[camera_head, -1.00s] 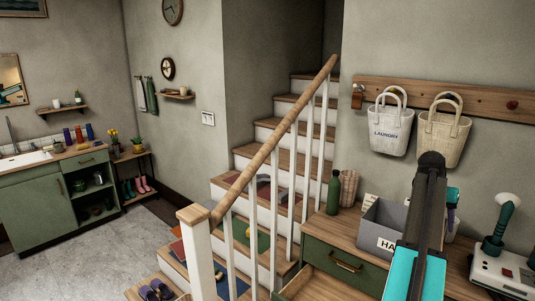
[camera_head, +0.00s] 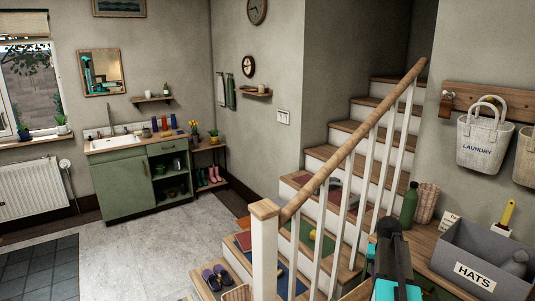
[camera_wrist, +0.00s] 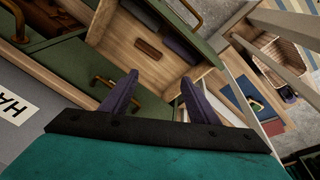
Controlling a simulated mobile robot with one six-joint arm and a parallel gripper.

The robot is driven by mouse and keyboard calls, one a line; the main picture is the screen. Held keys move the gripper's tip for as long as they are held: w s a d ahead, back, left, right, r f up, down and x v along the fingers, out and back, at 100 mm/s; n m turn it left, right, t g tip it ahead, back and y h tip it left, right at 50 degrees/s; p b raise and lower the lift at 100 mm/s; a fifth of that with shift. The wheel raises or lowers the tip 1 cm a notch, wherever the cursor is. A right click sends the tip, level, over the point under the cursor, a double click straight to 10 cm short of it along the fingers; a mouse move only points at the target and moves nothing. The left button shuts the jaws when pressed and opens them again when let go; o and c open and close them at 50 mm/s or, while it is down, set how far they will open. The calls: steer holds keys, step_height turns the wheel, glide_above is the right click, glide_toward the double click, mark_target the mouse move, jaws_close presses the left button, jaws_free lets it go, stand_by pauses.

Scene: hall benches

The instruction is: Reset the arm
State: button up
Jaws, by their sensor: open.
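My gripper (camera_wrist: 158,88) shows in the wrist view with its two dark purple fingers spread apart and nothing between them. It is above an open wooden drawer (camera_wrist: 118,52) with green fronts and brass handles around it. A small brown block-like thing (camera_wrist: 147,49) lies inside the drawer. In the head view my arm (camera_head: 394,262), dark with turquoise parts, rises from the bottom edge in front of the bench and the stair railing. The fingers cannot be made out in that view.
The wooden handrail (camera_head: 345,155) and white balusters stand close to my arm, with stairs (camera_head: 350,132) behind. A grey HATS box (camera_head: 452,262) and a green bottle (camera_head: 409,204) stand on the bench at right. The grey floor (camera_head: 150,235) at left is open.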

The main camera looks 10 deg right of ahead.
steer(key=w+a+f+n, duration=0.1)
steer(key=a+f, duration=0.2)
steer(key=a, duration=0.4)
steer(key=a+f+n+y, duration=0.1)
steer(key=a+f, duration=0.2)
steer(key=a, duration=0.4)
steer(key=w+a+f+n, duration=0.1)
steer(key=a+f+n, duration=0.1)
steer(key=a+f, duration=0.35)
steer(key=s+a+f+n+y, duration=0.15)
steer(key=s+a+f, duration=0.25)
steer(key=a, duration=0.7)
steer(key=s+a+f+n, duration=0.2)
steer(key=s+a+f, duration=0.1)
steer(key=a, duration=0.8)
steer(key=s+f+g+b, duration=0.1)
steer(key=s+f+g, duration=0.2)
steer(key=s+f, duration=0.7)
steer(key=s+f+g+b, duration=0.1)
steer(key=s+f+g, duration=0.2)
steer(key=s+f, duration=0.7)
steer(key=s, duration=0.5)
steer(key=shift+s+d+g, duration=0.3)
steer(key=shift+s+d, duration=0.05)
steer(key=shift+s, duration=0.05)
